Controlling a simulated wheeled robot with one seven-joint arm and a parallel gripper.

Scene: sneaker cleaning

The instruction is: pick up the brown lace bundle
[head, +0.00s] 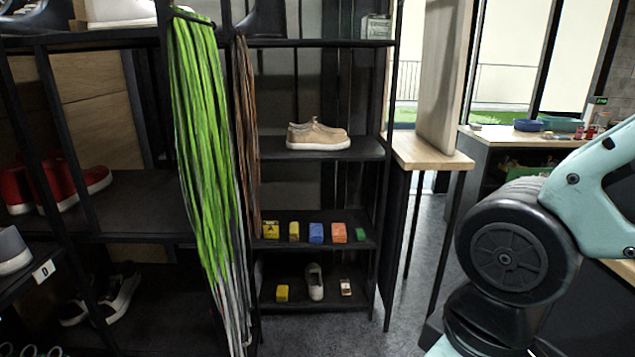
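The brown lace bundle (245,130) hangs from the front of the dark shelf rack, long and thin, just right of a wide green lace bundle (203,150). The green bundle hangs in front and partly covers the space beside the brown one. The brown bundle's lower end is around the shelf with the small boxes. My gripper is not in view; only part of my arm shows at the right, apart from the laces.
The shelf rack (320,243) holds a tan shoe (317,135), several small coloured boxes (316,233) and a pale shoe (315,281). Red shoes (62,187) sit at the left. A wooden-topped table (430,155) stands right of the rack. Grey floor (410,290) shows between.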

